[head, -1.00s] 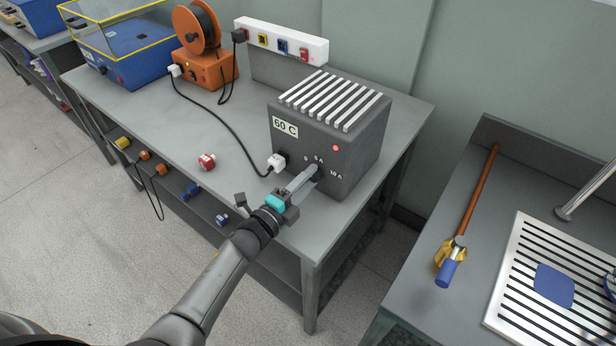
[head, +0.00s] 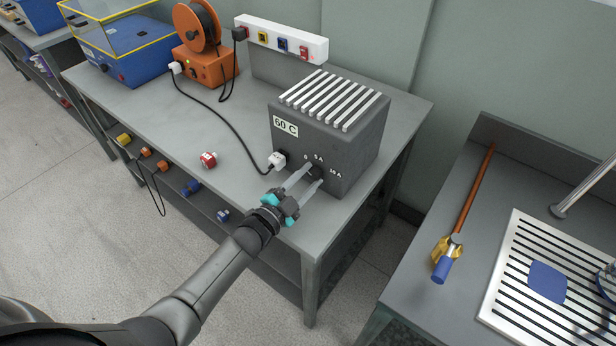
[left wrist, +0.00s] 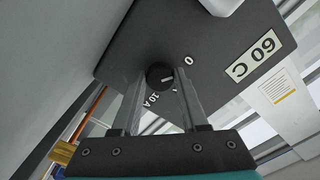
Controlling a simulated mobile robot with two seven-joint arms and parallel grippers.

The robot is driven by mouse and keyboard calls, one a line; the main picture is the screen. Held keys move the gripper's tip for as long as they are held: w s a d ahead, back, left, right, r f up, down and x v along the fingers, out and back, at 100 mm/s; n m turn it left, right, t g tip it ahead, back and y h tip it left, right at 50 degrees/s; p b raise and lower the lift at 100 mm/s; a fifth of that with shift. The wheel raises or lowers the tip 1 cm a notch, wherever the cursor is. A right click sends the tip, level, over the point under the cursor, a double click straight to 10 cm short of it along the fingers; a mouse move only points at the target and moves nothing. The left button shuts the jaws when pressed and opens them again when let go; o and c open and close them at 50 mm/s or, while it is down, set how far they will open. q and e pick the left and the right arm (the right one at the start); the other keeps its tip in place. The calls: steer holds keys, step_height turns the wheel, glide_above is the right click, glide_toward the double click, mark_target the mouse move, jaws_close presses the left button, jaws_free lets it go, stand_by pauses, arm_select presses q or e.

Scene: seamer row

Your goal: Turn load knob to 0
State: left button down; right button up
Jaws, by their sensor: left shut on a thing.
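The load knob (left wrist: 159,74) is a small black round knob with a white mark, on the front of the dark grey load box (head: 352,150). Labels 0, 5 A and 10 A run around it. In the left wrist view the mark lies on the label side, toward the gap between 0 and 10 A; its exact setting is hard to tell. My left gripper (head: 312,176) is shut on the knob, one finger on each side. Its fingers also show in the left wrist view (left wrist: 158,88), where one partly covers the 5 A label. My right gripper is out of view.
A white plug (head: 277,161) with a black cable sits in the box front, close left of my fingers. A red plug (head: 208,160) lies on the bench. An orange cable reel (head: 205,65) and power strip (head: 282,40) stand behind. The bench front left is mostly clear.

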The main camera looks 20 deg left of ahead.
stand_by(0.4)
arm_select(q)
steer(key=shift+c, duration=2.1)
jaws_free()
steer(key=shift+s, duration=0.1)
steer(key=p+v, duration=0.2)
steer(key=v, duration=1.3)
steer(key=shift+a, duration=0.1)
